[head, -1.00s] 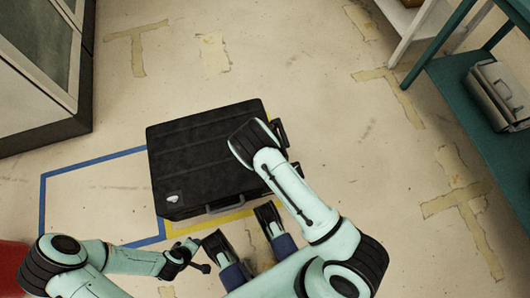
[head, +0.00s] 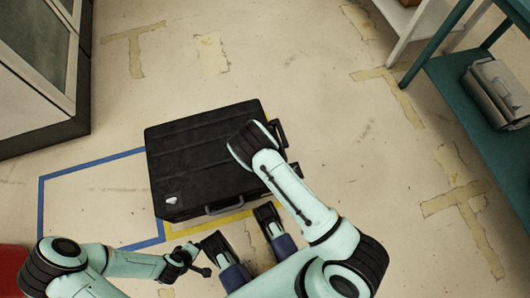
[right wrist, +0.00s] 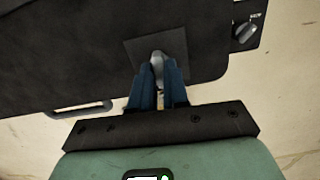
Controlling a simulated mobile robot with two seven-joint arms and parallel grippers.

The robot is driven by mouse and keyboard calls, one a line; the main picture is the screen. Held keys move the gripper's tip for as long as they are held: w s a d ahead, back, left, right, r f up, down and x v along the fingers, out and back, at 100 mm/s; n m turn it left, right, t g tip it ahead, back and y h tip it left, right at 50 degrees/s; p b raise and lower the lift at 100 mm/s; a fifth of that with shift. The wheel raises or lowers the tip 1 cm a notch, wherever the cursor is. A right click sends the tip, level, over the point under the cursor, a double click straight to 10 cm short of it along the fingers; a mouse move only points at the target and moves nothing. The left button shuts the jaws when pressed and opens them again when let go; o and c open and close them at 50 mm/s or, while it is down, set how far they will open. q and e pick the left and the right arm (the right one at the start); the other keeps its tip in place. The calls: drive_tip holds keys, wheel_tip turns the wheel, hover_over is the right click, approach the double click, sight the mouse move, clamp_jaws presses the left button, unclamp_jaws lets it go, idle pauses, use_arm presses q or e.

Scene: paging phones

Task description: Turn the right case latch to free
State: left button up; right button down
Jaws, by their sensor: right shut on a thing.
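The black case (head: 200,150) lies flat on the floor, with its handle (head: 225,206) on the near edge. The right case latch (right wrist: 157,58) is a small grey knob on a dark square plate, right of the handle in the right wrist view. My right gripper (right wrist: 158,82) has its blue fingers shut on this knob. In the head view my right forearm and wrist hide that latch and the fingers. A pale latch (head: 172,199) shows at the case's near left corner. My left gripper (head: 201,259) appears open and empty, near the case's front left, apart from it.
Another grey knob (right wrist: 245,32) sits on a labelled plate at the case's right end. Blue tape (head: 95,160) marks floor left of the case; yellow tape (head: 190,229) runs under it. A cabinet (head: 45,70) stands upper left, a teal shelf (head: 470,105) right. Floor between is clear.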

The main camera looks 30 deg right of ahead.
drive_tip(key=m, duration=0.4)
drive_tip(key=shift+m, duration=0.3)
drive_tip(key=m, duration=0.3)
drive_tip(key=shift+m, duration=0.3)
drive_tip(key=m, duration=0.4)
drive_tip(key=shift+m, duration=0.3)
use_arm(q)
drive_tip(key=shift+s+f+b, duration=0.3)
drive_tip(key=shift+s+f, duration=0.15)
drive_tip(key=shift+s, duration=0.1)
use_arm(e)
drive_tip(key=shift+m, duration=2.3)
drive_tip(key=c, duration=1.1)
unclamp_jaws()
